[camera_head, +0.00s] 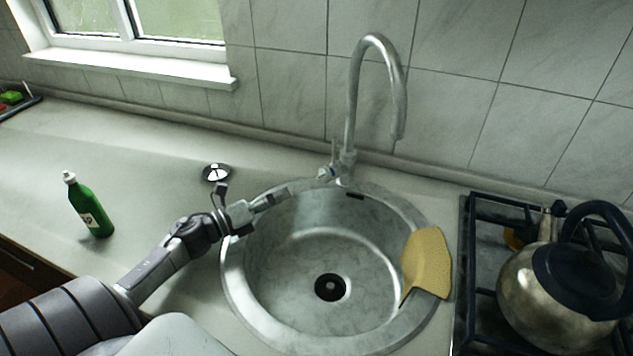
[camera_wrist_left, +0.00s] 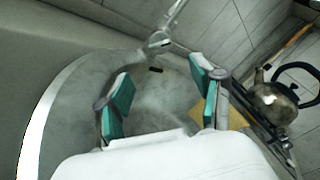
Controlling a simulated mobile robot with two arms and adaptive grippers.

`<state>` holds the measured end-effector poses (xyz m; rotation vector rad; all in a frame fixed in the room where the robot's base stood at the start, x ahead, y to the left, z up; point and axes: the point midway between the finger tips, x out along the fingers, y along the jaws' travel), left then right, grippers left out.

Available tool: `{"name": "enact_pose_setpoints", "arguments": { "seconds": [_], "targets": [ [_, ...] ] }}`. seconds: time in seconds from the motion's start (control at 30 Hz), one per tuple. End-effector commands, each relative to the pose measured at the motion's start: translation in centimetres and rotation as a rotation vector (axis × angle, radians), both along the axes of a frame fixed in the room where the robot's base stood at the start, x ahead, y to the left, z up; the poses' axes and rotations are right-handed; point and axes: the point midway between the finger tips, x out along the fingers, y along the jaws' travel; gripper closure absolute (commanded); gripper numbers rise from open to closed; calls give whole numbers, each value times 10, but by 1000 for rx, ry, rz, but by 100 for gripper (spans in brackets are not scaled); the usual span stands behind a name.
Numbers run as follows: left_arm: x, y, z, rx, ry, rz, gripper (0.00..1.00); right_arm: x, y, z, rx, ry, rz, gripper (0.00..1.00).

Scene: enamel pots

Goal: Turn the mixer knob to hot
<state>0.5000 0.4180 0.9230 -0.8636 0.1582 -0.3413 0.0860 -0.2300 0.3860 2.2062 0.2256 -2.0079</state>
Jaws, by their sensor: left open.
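The metal mixer tap (camera_head: 348,165) stands at the back rim of the round sink, with a tall curved spout. Its knob (camera_head: 327,172) is a small part on the left side of the tap base; its exact setting is too small to read. In the left wrist view the tap base (camera_wrist_left: 159,40) shows beyond the fingers. My left gripper (camera_head: 272,199) is over the left back rim of the sink, to the left of the knob and apart from it. Its teal-padded fingers (camera_wrist_left: 160,88) are spread and empty. My right gripper is not in view.
The round sink (camera_head: 238,287) has a yellow cloth (camera_head: 428,262) over its right rim. A kettle (camera_head: 545,285) stands on the gas hob (camera_head: 482,235) at right. A green bottle (camera_head: 90,208) and a small round metal item (camera_head: 216,172) are on the counter at left.

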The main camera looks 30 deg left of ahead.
Motion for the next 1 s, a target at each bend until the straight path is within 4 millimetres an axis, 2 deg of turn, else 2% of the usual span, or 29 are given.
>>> {"name": "enact_pose_setpoints", "arguments": {
  "seconds": [0.3, 0.5, 0.7, 1.0],
  "targets": [
    [63, -23, 5, 1, -4, 1, 33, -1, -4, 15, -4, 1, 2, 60],
    [92, -35, 2, -1, -2, 1, 33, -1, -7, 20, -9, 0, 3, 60],
    [106, -40, 1, 1, 0, 0, 33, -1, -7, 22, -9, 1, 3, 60],
    [107, -41, 0, 1, 0, 1, 33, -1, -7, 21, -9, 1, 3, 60]
  ]
}}
